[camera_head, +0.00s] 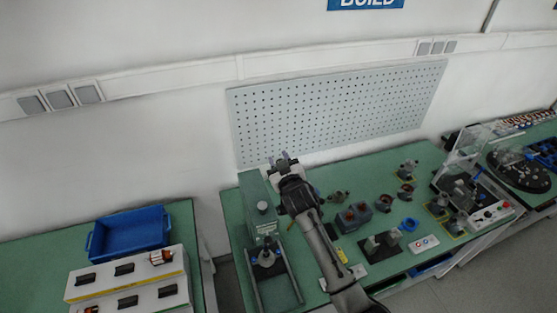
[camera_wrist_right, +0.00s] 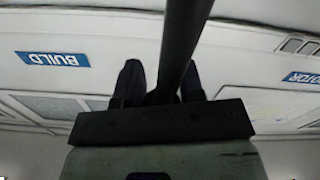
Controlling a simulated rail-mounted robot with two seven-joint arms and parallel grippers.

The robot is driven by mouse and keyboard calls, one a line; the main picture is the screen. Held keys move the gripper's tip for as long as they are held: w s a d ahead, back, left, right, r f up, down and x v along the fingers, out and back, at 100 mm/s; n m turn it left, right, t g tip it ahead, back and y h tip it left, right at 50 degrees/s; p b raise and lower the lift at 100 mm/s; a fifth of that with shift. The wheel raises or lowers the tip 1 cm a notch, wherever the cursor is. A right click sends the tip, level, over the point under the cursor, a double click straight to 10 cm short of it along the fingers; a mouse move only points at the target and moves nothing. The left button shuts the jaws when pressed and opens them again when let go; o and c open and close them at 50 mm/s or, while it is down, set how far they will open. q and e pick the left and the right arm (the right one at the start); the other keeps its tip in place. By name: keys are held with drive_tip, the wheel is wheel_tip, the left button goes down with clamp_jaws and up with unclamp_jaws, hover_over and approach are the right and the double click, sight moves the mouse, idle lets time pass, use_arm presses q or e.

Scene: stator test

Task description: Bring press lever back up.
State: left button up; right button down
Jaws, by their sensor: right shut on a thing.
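The press (camera_head: 252,198) is a grey-green upright machine at the left end of the right-hand workbench. My right gripper (camera_head: 284,158) is raised beside the top of the press, to its right, with its arm reaching up from the bottom of the head view. In the right wrist view my right gripper (camera_wrist_right: 162,88) is shut on a dark bar, the press lever (camera_wrist_right: 184,35), which passes between the two fingers and runs up out of the picture. In the head view I cannot make out the lever apart from the gripper. My left gripper does not show.
A metal base frame (camera_head: 296,288) lies below the press. Fixtures and a dark red-topped block (camera_head: 353,215) stand on the green bench to the right of my arm. A blue bin (camera_head: 128,233) sits on the left bench. A pegboard (camera_head: 340,110) hangs behind.

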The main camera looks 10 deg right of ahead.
drive_tip(key=c, duration=1.1)
unclamp_jaws()
drive_tip(key=shift+s+a+f, duration=0.1)
drive_tip(key=shift+a+f, duration=0.05)
drive_tip(key=shift+f, duration=0.45)
drive_tip(key=shift+o, duration=0.9)
drive_tip(key=shift+s, duration=0.1)
drive_tip(key=shift+o, duration=0.7)
drive_tip(key=shift+r, duration=0.2)
drive_tip(key=s, duration=0.4)
drive_tip(key=s+d+b, duration=0.1)
drive_tip(key=s, duration=0.4)
drive_tip(key=s+b, duration=0.1)
drive_tip(key=s, duration=0.3)
drive_tip(key=shift+s+d, duration=0.3)
